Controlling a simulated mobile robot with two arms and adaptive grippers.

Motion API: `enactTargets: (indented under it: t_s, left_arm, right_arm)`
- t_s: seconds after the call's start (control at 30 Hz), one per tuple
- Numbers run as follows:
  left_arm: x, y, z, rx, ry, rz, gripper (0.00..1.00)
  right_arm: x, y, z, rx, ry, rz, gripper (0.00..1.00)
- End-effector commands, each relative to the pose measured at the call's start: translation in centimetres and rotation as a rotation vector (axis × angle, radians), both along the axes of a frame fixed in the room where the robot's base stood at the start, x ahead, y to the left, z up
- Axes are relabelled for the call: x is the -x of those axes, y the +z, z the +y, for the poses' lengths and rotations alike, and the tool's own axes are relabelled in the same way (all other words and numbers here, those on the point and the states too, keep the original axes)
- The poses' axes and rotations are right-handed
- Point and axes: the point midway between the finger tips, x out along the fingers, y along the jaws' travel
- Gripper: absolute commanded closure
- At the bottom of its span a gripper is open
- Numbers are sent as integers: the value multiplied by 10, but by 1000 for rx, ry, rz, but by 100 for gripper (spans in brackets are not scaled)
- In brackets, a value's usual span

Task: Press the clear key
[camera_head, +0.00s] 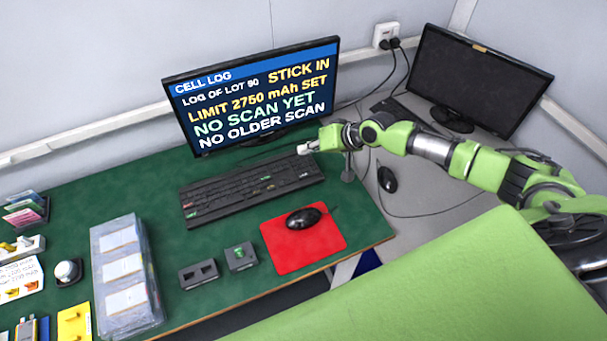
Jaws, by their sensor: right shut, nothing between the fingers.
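A black keyboard (235,192) lies on the green mat in front of the lit monitor (255,90). A few of its keys have coloured marks, but the labels are too small to read, so I cannot tell which is the clear key. The monitor shows "CELL LOG", "STICK IN" and "LIMIT 2750 mAh SET". My right gripper (303,148) is shut and empty, close to the keyboard's far right corner in the picture. Whether it touches a key cannot be told, though it looks raised. My left gripper is not in view.
A black mouse (303,218) rests on a red pad (331,237). Two small dark blocks (198,275) (240,257) and a clear pouch tray (160,312) stand nearer. A white-topped button (67,271) is at left. A dark monitor (475,80) and second mouse (387,179) are at right.

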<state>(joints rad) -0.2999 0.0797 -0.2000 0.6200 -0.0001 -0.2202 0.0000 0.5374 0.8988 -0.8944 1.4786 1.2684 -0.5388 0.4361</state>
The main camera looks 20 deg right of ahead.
Motion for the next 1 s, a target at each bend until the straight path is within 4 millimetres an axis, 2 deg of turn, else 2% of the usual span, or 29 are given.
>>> enactTargets:
  t_s: [0.47, 0.67, 1.0]
  left_arm:
    - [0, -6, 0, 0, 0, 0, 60]
    - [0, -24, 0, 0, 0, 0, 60]
    - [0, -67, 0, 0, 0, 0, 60]
  right_arm:
    - [0, -6, 0, 1, 1, 0, 100]
    - [0, -26, 0, 1, 1, 0, 100]
    - [0, -74, 0, 1, 1, 0, 100]
